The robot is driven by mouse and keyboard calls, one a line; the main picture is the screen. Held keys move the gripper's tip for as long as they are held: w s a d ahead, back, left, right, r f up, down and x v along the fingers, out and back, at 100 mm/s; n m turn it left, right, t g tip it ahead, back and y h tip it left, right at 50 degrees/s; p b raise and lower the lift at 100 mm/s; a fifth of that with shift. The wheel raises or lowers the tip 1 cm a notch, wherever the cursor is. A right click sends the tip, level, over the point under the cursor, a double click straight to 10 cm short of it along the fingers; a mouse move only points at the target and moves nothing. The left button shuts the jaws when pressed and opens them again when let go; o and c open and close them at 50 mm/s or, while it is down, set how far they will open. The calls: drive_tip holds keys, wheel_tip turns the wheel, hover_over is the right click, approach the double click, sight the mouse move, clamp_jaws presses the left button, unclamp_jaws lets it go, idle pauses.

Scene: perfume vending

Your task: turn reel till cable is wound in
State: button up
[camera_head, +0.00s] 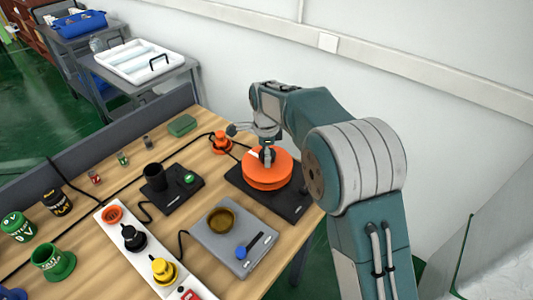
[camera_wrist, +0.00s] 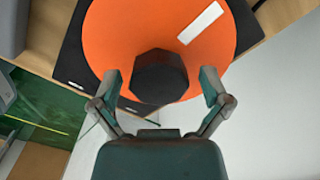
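The orange reel (camera_head: 268,178) sits on a black base (camera_head: 297,208) at the table's right edge. In the wrist view the reel (camera_wrist: 112,40) fills the upper middle, with a white strip (camera_wrist: 200,23) on its top. A dark faceted knob (camera_wrist: 160,77) stands at its centre. My gripper (camera_wrist: 160,84) is open, with one finger on each side of the knob and a visible gap to both. The head view shows my gripper (camera_head: 266,143) over the reel. A black cable (camera_head: 190,140) runs across the table; its link to the reel is partly hidden.
A small orange plug-like piece (camera_head: 221,142) stands left of the reel. A wall rises behind the table.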

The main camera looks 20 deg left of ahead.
drive_tip(key=shift+r, duration=0.15)
drive_tip(key=shift+d+r, duration=0.1)
drive_tip(key=shift+r, duration=0.05)
wheel_tip(320, 180, up, 12)
drive_tip(key=shift+f, duration=0.25)
drive_tip(key=shift+w, duration=0.1)
idle(0.3)
